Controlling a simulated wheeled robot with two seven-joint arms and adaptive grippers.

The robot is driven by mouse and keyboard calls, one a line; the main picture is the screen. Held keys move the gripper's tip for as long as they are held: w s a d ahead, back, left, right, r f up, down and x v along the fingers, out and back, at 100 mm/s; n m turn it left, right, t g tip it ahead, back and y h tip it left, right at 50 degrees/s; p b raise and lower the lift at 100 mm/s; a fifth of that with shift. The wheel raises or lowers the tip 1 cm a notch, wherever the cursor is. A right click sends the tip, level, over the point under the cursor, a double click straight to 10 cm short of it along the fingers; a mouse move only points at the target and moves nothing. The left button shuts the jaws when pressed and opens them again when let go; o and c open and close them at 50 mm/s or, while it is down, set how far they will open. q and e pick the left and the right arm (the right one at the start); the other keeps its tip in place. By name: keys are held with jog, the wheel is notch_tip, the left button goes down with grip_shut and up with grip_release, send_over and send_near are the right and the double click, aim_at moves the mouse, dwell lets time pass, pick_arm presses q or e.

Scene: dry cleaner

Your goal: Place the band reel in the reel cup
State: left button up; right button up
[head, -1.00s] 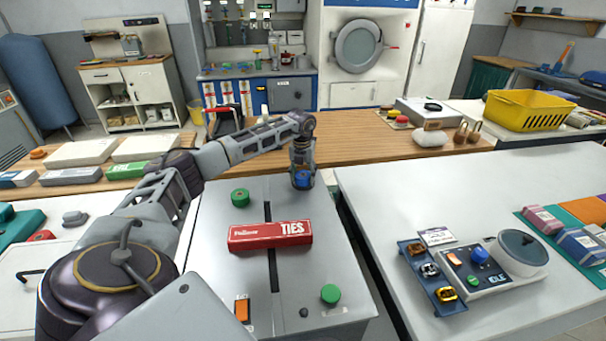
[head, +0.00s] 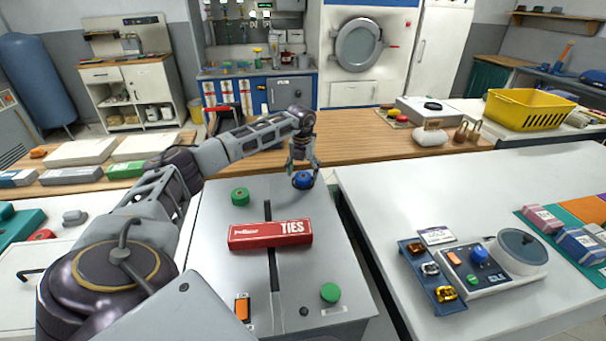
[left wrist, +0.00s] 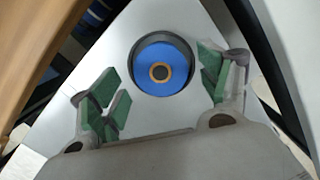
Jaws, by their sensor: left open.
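The blue band reel (head: 303,181) is at the far right corner of the grey machine top. In the left wrist view the reel (left wrist: 178,72) lies flat, with its brown-rimmed centre hole facing up. The dark round reel cup (left wrist: 140,51) rings it, and the reel appears to sit inside. My left gripper (head: 303,172) is above the reel, pointing down. Its green-padded fingers are spread wide on either side, apart from the reel, and hold nothing. My right gripper is in neither view.
A green round piece (head: 240,196) is left of the reel, and a green button (head: 330,293) is near the front. A white table (head: 400,190) stands to the right across a gap.

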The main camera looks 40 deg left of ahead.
aim_at(302, 178)
pick_arm(q)
notch_tip(302, 178, up, 12)
jog(key=s+p, duration=0.1)
jog(key=shift+s+d, duration=0.15)
jog(key=shift+d, duration=0.2)
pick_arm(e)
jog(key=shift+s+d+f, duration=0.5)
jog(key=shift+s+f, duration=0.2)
pick_arm(q)
jog(key=shift+f, duration=0.1)
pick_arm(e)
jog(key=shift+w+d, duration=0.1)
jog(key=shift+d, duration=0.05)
